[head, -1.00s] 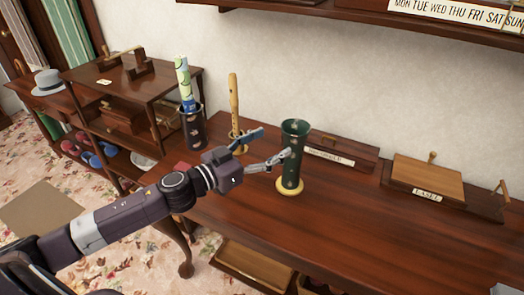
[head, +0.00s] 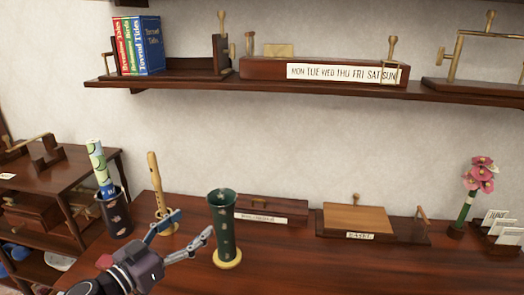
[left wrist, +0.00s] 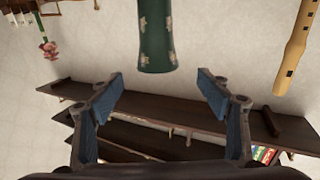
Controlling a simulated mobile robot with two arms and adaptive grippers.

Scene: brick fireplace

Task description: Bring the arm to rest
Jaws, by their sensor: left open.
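My left arm comes in at the bottom left of the head view. Its gripper (head: 192,226) is open and empty, with its two fingers apart. It is just left of a tall green patterned vase (head: 222,222) that stands upright on a yellow base on the wooden table. One fingertip looks close to the vase's side; I cannot tell whether it touches. In the left wrist view the open fingers (left wrist: 161,85) show with nothing between them, and the green vase (left wrist: 156,40) is beyond them. My right gripper is not in view.
A wooden flute (head: 156,190) and a dark holder (head: 115,215) with rolled paper stand left of the vase. The easel box (head: 356,220) and pink flowers (head: 479,178) are to the right. A wall shelf (head: 180,80) with books hangs above. The front right tabletop (head: 350,270) is clear.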

